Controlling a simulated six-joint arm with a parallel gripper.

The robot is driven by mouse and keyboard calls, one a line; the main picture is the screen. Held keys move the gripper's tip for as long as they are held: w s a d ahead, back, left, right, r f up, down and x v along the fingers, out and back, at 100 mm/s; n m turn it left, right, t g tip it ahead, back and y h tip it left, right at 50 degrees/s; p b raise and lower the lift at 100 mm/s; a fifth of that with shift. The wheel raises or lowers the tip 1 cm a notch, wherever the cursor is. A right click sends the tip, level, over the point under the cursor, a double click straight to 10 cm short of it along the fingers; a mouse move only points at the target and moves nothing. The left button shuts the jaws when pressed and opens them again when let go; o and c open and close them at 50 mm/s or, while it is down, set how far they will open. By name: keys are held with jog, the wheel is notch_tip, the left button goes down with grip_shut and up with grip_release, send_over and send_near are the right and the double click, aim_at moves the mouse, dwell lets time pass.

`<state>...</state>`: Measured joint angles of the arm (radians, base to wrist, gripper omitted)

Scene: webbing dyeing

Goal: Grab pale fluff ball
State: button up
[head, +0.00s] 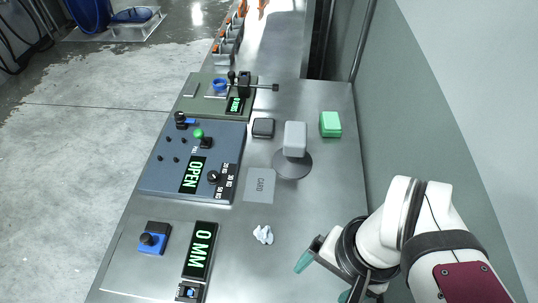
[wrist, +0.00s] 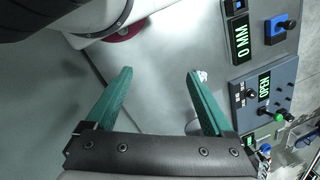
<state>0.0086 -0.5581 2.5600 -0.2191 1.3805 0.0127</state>
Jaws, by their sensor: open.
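The pale fluff ball (head: 263,234) is a small, crumpled white tuft on the metal bench, below the grey card plate in the head view. My gripper (head: 324,279) is to its right and nearer the lower edge, apart from it, with nothing seen between its green fingers. In the wrist view my gripper (wrist: 160,72) is spread wide. The fluff ball (wrist: 204,76) shows there just right of the right finger's tip, outside the gap and partly hidden by that finger.
The OPEN panel (head: 192,160), 0 MM display (head: 199,250) and blue-based knob (head: 153,238) stand left of the fluff. A grey block on a round stand (head: 294,140) and a green block (head: 330,124) stand farther back. Bare bench surrounds the fluff. A wall (head: 450,110) borders the right.

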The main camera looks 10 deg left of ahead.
notch_tip(320, 180, down, 3)
jog(key=n+g+h, duration=0.2)
jog(key=n+h, duration=0.2)
jog(key=n, duration=0.4)
jog(key=n+t+h, duration=0.3)
jog(key=n+t, duration=1.1)
jog(key=n, duration=1.5)
send_near(263, 231)
jog(key=x, duration=0.8)
jog(key=shift+w+d+f, duration=0.1)
jog(key=shift+w+f, duration=0.1)
jog(key=shift+w, duration=0.1)
grip_shut()
